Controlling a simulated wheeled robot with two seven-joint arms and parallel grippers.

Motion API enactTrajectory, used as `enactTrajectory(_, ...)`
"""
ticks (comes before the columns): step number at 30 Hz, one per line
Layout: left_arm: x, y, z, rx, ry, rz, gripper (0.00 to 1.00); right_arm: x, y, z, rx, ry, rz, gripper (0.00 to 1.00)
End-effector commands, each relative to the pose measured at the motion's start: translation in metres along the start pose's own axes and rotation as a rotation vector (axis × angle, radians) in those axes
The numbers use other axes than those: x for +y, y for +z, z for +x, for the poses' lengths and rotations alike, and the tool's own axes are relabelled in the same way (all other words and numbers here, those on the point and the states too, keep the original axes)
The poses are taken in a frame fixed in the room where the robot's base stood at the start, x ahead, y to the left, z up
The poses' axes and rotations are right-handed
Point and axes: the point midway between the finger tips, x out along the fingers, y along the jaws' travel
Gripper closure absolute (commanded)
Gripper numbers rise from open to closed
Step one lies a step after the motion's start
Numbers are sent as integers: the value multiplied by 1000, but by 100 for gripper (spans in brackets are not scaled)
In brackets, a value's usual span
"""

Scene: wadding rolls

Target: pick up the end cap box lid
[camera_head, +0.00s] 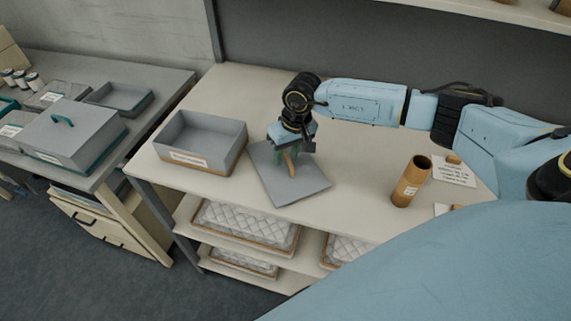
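The grey, flat, square end cap box lid (306,187) lies on the cream worktop, with a curved brown handle (291,164) near its middle. The open grey end cap box (199,146), with a label on its front and a brown lower edge, stands just left of it. My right gripper (291,158) reaches down over the lid, with its fingers at the handle. The fingers and wrist partly hide the handle, so I cannot tell whether they are closed on it. My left gripper is not in view.
A brown tube (410,182) stands upright to the right, beside label cards (453,171). Quilted wadding (246,223) lies on the shelf below. On the left table are a closed grey box (77,134) with a teal handle and a shallow grey tray (119,97).

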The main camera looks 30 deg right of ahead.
Motion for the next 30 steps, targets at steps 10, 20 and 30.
enactTrajectory(10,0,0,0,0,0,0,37,0,0,0,0,-1,0,91)
enactTrajectory(20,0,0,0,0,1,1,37,0,0,-1,0,-1,0,100)
enactTrajectory(30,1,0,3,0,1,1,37,-3,-4,-23,5,-1,-2,100)
